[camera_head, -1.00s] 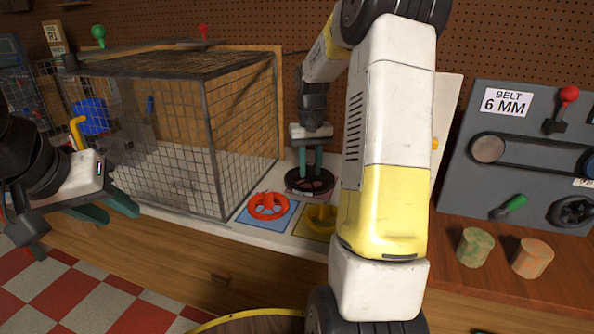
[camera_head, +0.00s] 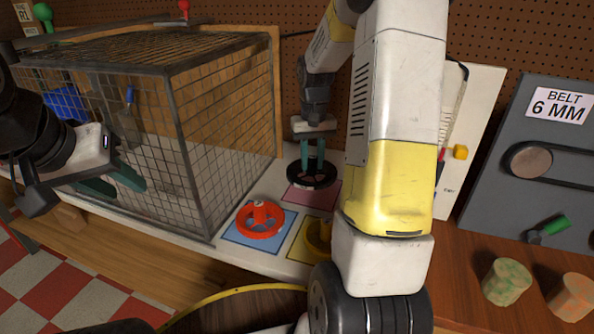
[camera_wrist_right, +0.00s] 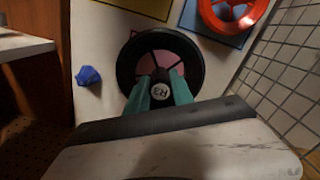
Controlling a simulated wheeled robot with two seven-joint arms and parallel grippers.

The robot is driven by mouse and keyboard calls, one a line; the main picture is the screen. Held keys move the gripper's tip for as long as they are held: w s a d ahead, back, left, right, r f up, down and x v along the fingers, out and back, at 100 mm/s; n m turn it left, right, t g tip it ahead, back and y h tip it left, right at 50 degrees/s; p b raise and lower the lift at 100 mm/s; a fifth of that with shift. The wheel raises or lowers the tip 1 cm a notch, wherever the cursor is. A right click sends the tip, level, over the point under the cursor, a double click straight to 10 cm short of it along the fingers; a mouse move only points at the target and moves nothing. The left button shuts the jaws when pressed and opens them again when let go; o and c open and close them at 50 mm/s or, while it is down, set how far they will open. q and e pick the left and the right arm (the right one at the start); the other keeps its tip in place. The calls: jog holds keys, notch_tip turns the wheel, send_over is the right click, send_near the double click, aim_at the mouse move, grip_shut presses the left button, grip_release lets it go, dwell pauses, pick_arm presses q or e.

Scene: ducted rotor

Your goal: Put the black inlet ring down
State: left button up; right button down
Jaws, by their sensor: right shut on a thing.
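The black inlet ring (camera_head: 311,175) is in my right gripper (camera_head: 314,166), whose teal fingers are shut on its hub. In the right wrist view the ring (camera_wrist_right: 190,75) is a black hoop with spokes and a hub marked R3, between the fingertips (camera_wrist_right: 160,92). Pink shows through its openings. In the head view the pink square (camera_head: 313,196) shows below the ring; whether the ring touches the surface, I cannot tell. My left gripper (camera_head: 118,178) is open and empty, in front of the wire cage.
A red ring (camera_head: 260,219) lies on a blue square (camera_head: 240,236). A yellow part (camera_head: 317,238) on a yellow square (camera_head: 300,243) is partly hidden by my right arm. The wire cage (camera_head: 195,150) stands left. A blue lump (camera_wrist_right: 88,76) is near the ring in the wrist view.

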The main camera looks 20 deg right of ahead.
aim_at(312, 179)
jog(key=shift+f, duration=3.15)
jog(key=c, duration=1.1)
grip_release()
